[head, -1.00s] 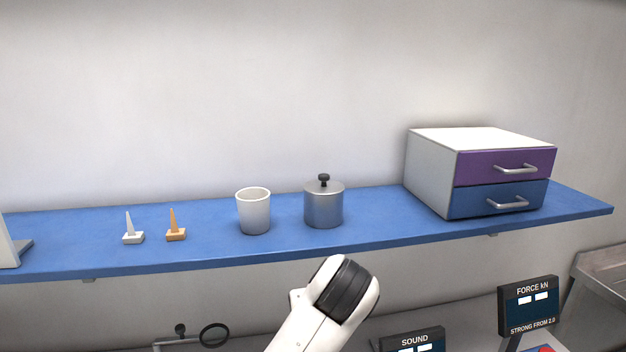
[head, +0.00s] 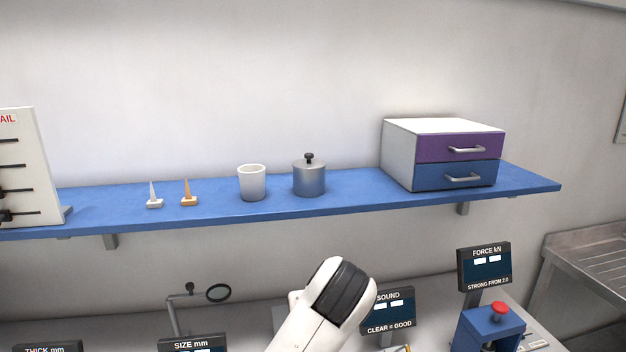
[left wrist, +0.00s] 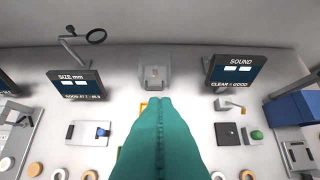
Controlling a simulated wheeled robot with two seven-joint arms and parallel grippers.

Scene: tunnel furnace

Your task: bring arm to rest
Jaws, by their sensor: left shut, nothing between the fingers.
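My left gripper (left wrist: 156,103) shows in the left wrist view as long teal fingers pressed together, with nothing between them. It points out over the pale worktop (left wrist: 134,81), in front of a small grey device (left wrist: 154,72). The contact between fingertips and worktop cannot be told. In the head view a white arm link of mine with a black band rises from the bottom centre, below the blue shelf and apart from it in the picture. No gripper shows in the head view, and my right gripper is in neither view.
The blue shelf (head: 340,200) holds a white cup (head: 252,184), a lidded metal pot (head: 309,179), two small cones and a drawer box (head: 400,150). Below stand SIZE (left wrist: 76,86), SOUND (left wrist: 233,73) and FORCE (head: 484,267) displays, a magnifier (head: 218,293) and a red-button press (head: 495,322).

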